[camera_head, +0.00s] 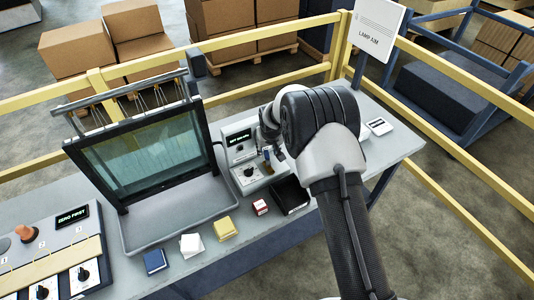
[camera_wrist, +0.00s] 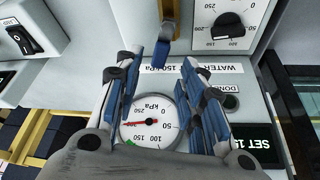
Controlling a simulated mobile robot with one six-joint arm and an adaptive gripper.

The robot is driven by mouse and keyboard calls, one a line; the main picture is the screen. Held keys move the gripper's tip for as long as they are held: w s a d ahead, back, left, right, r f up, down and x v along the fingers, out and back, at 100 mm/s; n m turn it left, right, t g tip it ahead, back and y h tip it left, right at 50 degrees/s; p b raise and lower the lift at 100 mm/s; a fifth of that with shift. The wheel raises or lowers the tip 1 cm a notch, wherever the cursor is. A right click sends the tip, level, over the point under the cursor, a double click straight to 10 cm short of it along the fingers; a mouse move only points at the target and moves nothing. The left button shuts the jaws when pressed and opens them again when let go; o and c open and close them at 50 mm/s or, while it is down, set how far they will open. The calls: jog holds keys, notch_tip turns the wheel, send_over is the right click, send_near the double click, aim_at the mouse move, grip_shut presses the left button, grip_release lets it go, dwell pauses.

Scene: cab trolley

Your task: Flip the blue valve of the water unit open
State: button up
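The water unit (camera_head: 243,150) is a light grey box on the bench, with a dial, a display and a gauge. Its blue valve (camera_wrist: 161,52) shows in the wrist view as a blue-ended lever on a brass-coloured stem, at the top middle. In the head view the blue part (camera_head: 267,154) is small and partly beside my gripper. My gripper (camera_wrist: 162,66) is open, its blue-padded fingers apart, with the lever's end between or just beyond the tips; contact cannot be told. The round kPa gauge (camera_wrist: 152,122) shows between the fingers, its red needle pointing left near 200.
A switch box (camera_wrist: 22,38) is at left. Yellow rails (camera_head: 270,40) run behind.

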aim_at(267, 154)
jog(key=shift+x, duration=2.15)
jog(key=shift+c, duration=0.2)
grip_shut()
